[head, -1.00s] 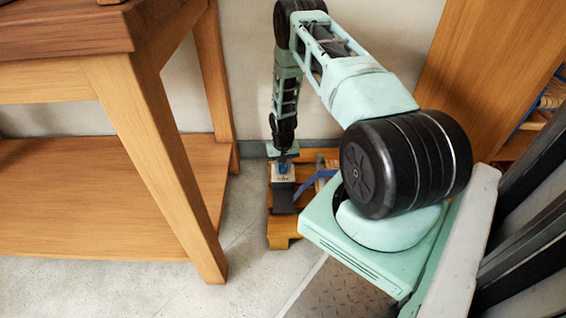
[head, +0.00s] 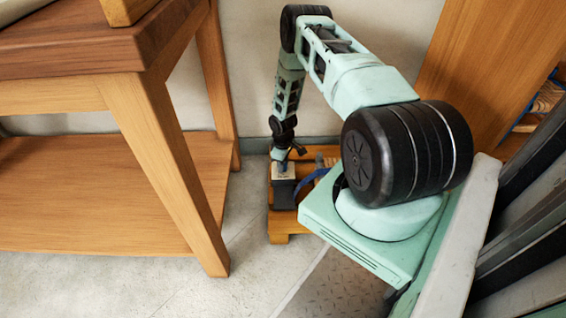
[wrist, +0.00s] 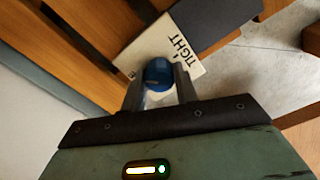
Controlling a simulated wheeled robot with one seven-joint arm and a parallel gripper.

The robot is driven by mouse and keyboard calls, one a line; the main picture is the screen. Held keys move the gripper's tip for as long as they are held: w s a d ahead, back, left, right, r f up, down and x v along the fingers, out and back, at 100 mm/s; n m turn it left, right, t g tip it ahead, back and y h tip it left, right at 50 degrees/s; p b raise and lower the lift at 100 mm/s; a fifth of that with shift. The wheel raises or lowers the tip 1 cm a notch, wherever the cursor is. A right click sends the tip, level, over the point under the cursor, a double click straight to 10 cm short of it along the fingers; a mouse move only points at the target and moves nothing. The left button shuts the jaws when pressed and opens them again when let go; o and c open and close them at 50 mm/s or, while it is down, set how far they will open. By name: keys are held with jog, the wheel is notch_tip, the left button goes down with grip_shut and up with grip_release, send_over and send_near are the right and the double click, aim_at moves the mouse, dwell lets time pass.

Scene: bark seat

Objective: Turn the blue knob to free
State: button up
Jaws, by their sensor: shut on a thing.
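The blue knob (wrist: 158,72) sits on a pale plate (wrist: 145,45) that bears the word "TIGHT" and a small mark. My gripper (wrist: 158,85) is shut on the knob, with one finger on either side of it in the wrist view. In the head view my gripper (head: 281,160) reaches down to the pale plate (head: 284,172) on the low wooden bench. The knob is small there and partly hidden by the gripper.
The plate is on a low slatted wooden bench (head: 281,222) with a dark block (head: 284,194) and a blue strap (head: 312,180). A wooden table (head: 160,150) stands to the left, a wooden panel (head: 480,60) to the right.

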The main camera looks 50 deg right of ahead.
jog(key=n, duration=0.4)
jog(key=shift+n+p, duration=0.3)
jog(key=shift+n, duration=2)
jog(key=o, duration=1)
jog(key=shift+c, duration=0.2)
notch_tip(320, 180, up, 17)
jog(key=p, duration=0.6)
jog(key=shift+r, duration=0.2)
